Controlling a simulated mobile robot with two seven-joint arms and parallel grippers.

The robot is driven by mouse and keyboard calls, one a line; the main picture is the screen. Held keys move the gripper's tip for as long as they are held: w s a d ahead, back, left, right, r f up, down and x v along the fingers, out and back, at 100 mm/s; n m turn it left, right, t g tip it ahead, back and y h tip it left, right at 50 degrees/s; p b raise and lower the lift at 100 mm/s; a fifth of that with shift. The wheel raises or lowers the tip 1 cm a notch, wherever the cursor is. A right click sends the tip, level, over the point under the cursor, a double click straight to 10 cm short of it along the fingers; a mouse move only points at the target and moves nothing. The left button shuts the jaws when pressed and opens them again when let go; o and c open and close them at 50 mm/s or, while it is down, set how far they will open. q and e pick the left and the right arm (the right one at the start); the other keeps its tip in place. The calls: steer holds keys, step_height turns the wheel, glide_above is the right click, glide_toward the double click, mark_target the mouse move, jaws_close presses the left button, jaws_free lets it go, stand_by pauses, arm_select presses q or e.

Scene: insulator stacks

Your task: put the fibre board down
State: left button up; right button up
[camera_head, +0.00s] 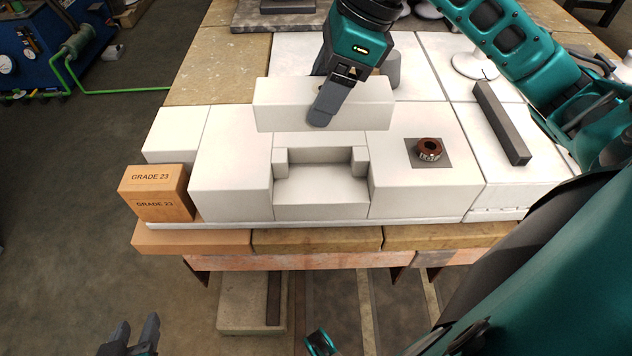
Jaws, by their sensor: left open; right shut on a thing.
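The fibre board (280,104), a long off-white slab, is in the upper middle of the head view, behind the recess between two white blocks. My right gripper (326,104) comes down from above and is shut on it near its middle. One dark finger lies across its near face; the other finger is hidden behind it. I cannot tell whether its underside touches the white blocks. My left gripper (136,338) is open and empty at the bottom left, over the floor and away from the bench.
White blocks (230,170) flank a stepped recess (320,185). An orange-brown "GRADE 23" brick (157,194) stands at the left corner. A brown ring (429,149) sits on a dark square at right, near a dark grey bar (502,124). My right arm covers the right side.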

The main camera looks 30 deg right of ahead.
step_height(320, 180, down, 16)
steer(key=b, duration=0.3)
steer(key=shift+b, duration=0.3)
steer(key=shift+f+b, duration=0.4)
steer(key=shift+f, duration=1.55)
steer(key=shift+f, duration=0.2)
steer(key=o, duration=1.1)
steer(key=shift+o, duration=0.2)
steer(key=shift+r, duration=0.1)
